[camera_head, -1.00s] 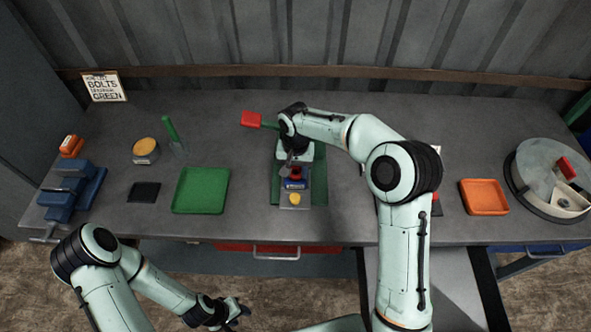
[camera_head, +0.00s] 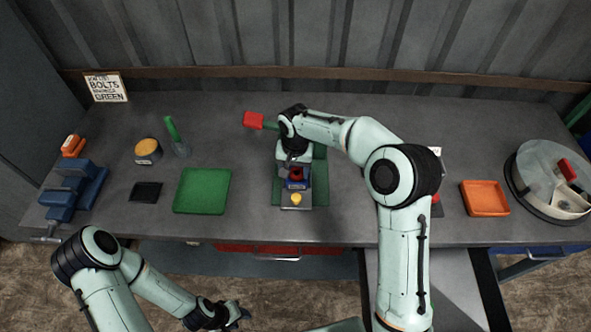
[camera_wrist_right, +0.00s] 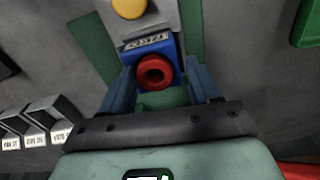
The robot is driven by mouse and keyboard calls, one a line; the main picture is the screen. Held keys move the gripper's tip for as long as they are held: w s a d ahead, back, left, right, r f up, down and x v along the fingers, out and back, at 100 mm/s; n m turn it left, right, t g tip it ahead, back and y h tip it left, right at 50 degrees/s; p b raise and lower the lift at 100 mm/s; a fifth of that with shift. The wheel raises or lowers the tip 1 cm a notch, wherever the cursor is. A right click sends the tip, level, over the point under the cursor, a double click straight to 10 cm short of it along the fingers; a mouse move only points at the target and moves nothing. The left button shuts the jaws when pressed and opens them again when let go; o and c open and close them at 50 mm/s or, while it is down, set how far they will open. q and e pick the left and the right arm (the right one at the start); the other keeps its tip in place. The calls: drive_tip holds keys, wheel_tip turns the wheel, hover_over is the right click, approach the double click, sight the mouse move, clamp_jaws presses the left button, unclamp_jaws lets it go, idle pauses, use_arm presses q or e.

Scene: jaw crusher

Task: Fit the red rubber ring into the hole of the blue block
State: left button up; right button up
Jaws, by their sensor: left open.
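The blue block (camera_head: 297,184) stands on a grey base on the green mat near the middle of the bench. It shows in the right wrist view (camera_wrist_right: 137,50). The red rubber ring (camera_wrist_right: 155,71) is at the block's near face, its dark centre toward the camera; how deep it sits I cannot tell. In the head view the ring (camera_head: 296,173) shows as a red spot. My right gripper (camera_wrist_right: 160,76) is open, one finger on each side of the ring, with gaps visible. My left gripper (camera_head: 238,314) is open and empty, in front of the bench.
A yellow button (camera_head: 296,197) is on the base in front of the block. A green tray (camera_head: 202,191) and a black pad (camera_head: 146,192) lie to the left, with a blue vise (camera_head: 70,192) beyond. An orange tray (camera_head: 485,198) and a round sorter (camera_head: 553,180) are right.

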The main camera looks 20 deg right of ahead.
sight(297, 174)
use_arm(q)
drive_tip(key=shift+s+f, duration=0.1)
drive_tip(key=shift+s, duration=0.05)
use_arm(e)
drive_tip(key=shift+s+d+f+g, duration=0.15)
drive_tip(key=shift+s+d+f, duration=0.1)
drive_tip(key=shift+f, duration=0.25)
drive_tip(key=shift+s+d+f+g, duration=0.15)
drive_tip(key=shift+s+f, duration=0.1)
drive_tip(key=shift+f, duration=0.2)
use_arm(q)
drive_tip(key=w+r, duration=0.1)
drive_tip(key=w+r+p, duration=0.1)
drive_tip(key=shift+w+d+p, duration=0.15)
drive_tip(key=shift+w+p, duration=0.15)
use_arm(e)
wheel_tip(297, 174, up, 14)
drive_tip(key=shift+w+f, duration=0.15)
drive_tip(key=shift+w, duration=0.15)
